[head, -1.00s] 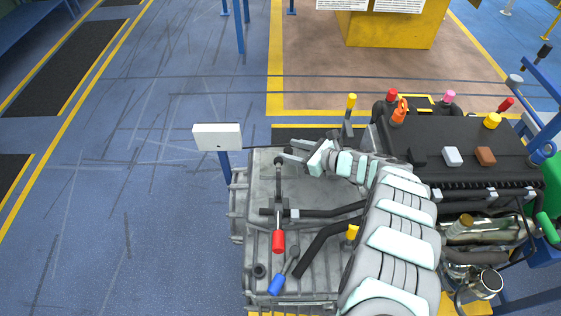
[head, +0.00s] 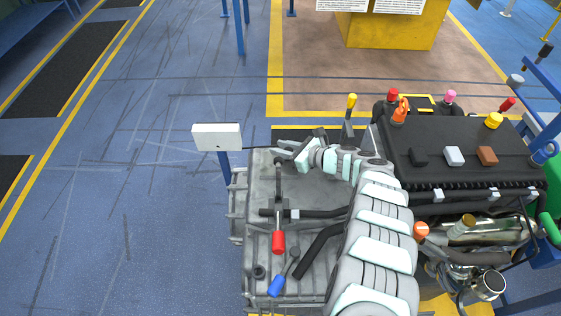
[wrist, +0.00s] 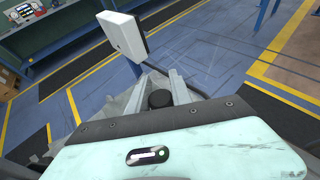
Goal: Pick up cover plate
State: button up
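I cannot pick out a cover plate with certainty. A white, flat-faced box (head: 217,137) stands on a blue post left of my gripper; it also shows in the wrist view (wrist: 122,35). My gripper (head: 279,150) is over the far end of the grey ribbed casing (head: 262,190). In the wrist view, its two fingers (wrist: 158,86) are apart, with a dark round knob visible between or beyond them (wrist: 160,98). I cannot tell whether they touch the knob. Nothing is seen held.
On the casing are a red-handled tool (head: 278,242), a blue-handled one (head: 277,285) and black hoses (head: 318,250). A black engine cover (head: 455,155) with several coloured caps and blocks lies to the right. Blue floor at left is open.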

grip_shut()
jog(key=shift+r, duration=0.15)
dwell(0.4)
